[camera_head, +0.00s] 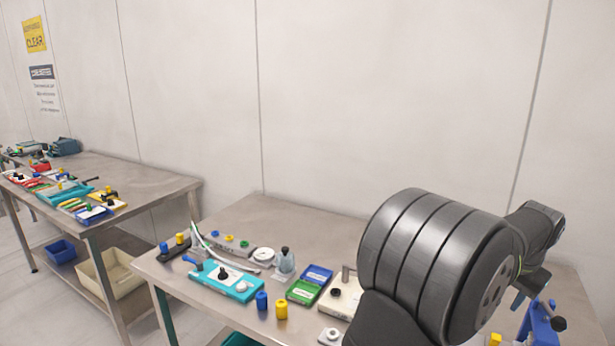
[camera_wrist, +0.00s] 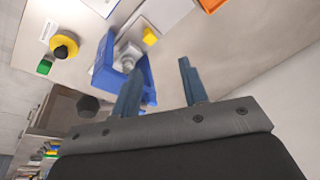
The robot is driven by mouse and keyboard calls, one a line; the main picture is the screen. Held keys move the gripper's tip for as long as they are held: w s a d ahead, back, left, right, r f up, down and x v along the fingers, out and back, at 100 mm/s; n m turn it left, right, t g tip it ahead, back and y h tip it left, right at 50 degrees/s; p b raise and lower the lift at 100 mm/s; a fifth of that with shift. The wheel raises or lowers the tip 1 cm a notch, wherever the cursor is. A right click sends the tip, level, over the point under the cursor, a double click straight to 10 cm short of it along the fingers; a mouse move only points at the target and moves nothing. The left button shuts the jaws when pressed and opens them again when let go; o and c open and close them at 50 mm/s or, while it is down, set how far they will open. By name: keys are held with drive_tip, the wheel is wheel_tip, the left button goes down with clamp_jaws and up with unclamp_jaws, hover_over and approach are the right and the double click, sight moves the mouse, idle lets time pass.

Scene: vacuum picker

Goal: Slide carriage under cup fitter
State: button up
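A blue upright frame (camera_wrist: 107,70) stands on the table in the wrist view, with a pale round part (camera_wrist: 129,58) inside it. It may be the cup fitter; I cannot tell which part is the carriage. In the head view the blue frame (camera_head: 541,328) is at the lower right, cut off by the picture's edge. My gripper (camera_wrist: 161,63) is open, with nothing seen between its fingers. Its left finger overlaps the blue frame in the picture; I cannot tell whether they touch. In the head view my gripper (camera_head: 528,292) is small, just above the frame.
A yellow knob (camera_wrist: 150,36) is beside the frame. A yellow-and-black button (camera_wrist: 63,47) and green block (camera_wrist: 45,67) lie left. An orange tray (camera_wrist: 211,4) is at the upper right. In the head view, a teal-and-white fixture (camera_head: 243,291) and green tray (camera_head: 302,292) stand left of my arm.

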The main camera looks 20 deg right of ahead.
clamp_jaws()
drive_tip(key=w+a+f+n+g+h, duration=0.1)
drive_tip(key=w+a+f+g+h, duration=0.15)
drive_tip(key=f, duration=0.25)
drive_tip(key=n+h, duration=0.3)
drive_tip(key=n, duration=0.1)
approach(489, 343)
drive_tip(key=shift+g, duration=0.25)
drive_tip(key=w+f, duration=0.1)
drive_tip(key=f, duration=0.1)
drive_tip(key=w+d+f, duration=0.1)
drive_tip(key=w+f, duration=0.1)
drive_tip(key=shift+w+f, duration=0.2)
drive_tip(key=shift+s+d+r+m, duration=0.15)
drive_tip(key=shift+s+d+m, duration=0.15)
drive_tip(key=shift+s+d, duration=0.9)
drive_tip(key=shift+s, duration=0.15)
